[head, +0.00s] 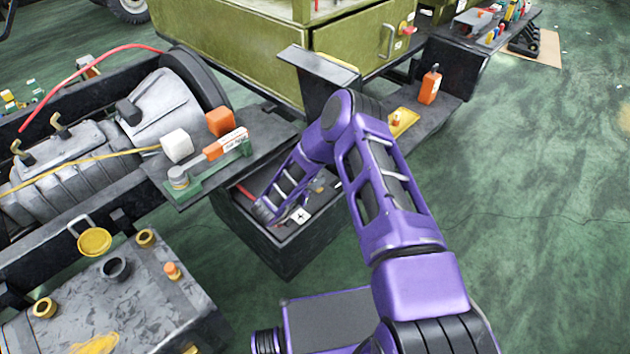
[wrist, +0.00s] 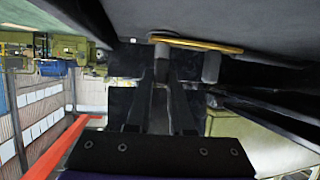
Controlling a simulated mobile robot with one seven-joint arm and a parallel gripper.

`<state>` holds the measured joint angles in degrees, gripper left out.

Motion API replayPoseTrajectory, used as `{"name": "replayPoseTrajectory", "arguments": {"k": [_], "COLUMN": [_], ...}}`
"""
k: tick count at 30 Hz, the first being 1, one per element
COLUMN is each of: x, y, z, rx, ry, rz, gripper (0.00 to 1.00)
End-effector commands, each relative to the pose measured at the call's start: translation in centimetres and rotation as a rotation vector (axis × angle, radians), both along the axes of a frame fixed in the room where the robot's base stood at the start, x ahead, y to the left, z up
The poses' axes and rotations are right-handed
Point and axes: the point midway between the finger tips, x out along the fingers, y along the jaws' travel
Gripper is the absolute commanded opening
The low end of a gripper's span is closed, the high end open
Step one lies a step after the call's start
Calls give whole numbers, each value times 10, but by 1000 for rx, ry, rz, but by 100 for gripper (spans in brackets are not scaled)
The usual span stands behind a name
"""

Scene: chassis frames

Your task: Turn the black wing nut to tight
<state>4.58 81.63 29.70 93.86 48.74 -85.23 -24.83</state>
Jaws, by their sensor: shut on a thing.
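My purple arm reaches down into an open black box (head: 291,254) below the vehicle's side in the head view. My gripper (wrist: 161,80) shows in the wrist view as two dark fingers close together, shut on a small dark thing at their tips. This appears to be the black wing nut, but its outline is lost against the dark surroundings and the fingers. Its wings and how far it is turned cannot be made out. In the head view the fingertips and the nut are hidden by my arm and the box.
A red cable (head: 245,193) lies at the box's left inside; a red bar (wrist: 60,145) crosses the wrist view's lower left. A shelf with a green clamp (head: 205,174) overhangs the box's left. An orange bottle (head: 430,86) stands behind my arm. The floor at right is clear.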

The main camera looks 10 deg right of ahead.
Motion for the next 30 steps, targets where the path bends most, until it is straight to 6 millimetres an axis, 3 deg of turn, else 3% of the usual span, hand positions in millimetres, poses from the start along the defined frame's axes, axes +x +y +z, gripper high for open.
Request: {"name": "replayPoseTrajectory", "arguments": {"k": [3,4,8,20,30], "x": [1,1,1,-4,-50], "y": [-1,-1,-1,4,51], "z": [-1,-1,-1,2,31], "rx": [2,2,1,1,1], "ry": [0,0,0,2,0], "rz": [1,1,1,3,7], "gripper": [0,25,49,50,50]}}
